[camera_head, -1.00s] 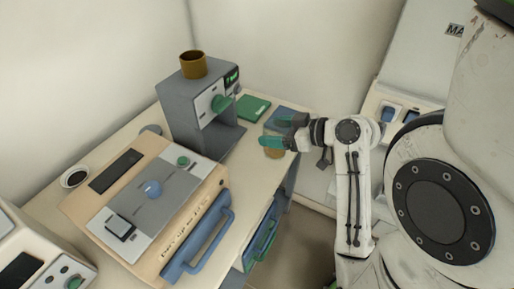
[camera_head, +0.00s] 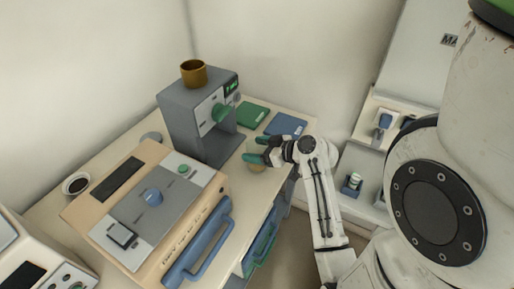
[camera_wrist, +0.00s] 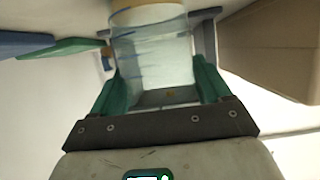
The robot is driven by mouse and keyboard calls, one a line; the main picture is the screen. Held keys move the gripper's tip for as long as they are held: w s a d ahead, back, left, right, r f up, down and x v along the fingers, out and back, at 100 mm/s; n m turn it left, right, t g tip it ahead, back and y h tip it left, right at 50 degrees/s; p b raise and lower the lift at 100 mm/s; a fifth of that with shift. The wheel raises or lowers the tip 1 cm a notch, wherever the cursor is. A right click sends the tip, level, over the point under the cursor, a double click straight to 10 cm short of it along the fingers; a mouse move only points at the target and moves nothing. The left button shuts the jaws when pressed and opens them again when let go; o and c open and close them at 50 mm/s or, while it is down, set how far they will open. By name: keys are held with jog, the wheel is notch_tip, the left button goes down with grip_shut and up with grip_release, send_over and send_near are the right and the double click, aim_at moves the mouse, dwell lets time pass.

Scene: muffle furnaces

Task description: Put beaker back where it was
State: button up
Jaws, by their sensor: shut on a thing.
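A clear beaker (camera_wrist: 152,55) with blue markings is held between the green fingers of my gripper (camera_wrist: 157,82) in the wrist view. Something yellowish shows at its far end. In the head view my gripper (camera_head: 258,153) is above the right part of the table, with the beaker (camera_head: 256,167) partly hidden beneath its fingers. I cannot tell whether the beaker touches the tabletop.
A grey machine (camera_head: 190,125) with a brown cup (camera_head: 193,73) on top stands left of my gripper. A green book (camera_head: 252,115) and a blue book (camera_head: 286,125) lie behind it. A beige furnace (camera_head: 150,215) with a blue handle sits at the front left.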

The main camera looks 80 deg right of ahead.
jog(key=shift+f, duration=0.15)
jog(key=o, duration=1.2)
jog(key=shift+c, duration=0.2)
jog(key=shift+r, duration=0.2)
jog(key=b+v, duration=0.1)
jog(key=v, duration=1.1)
jog(key=shift+f, duration=0.1)
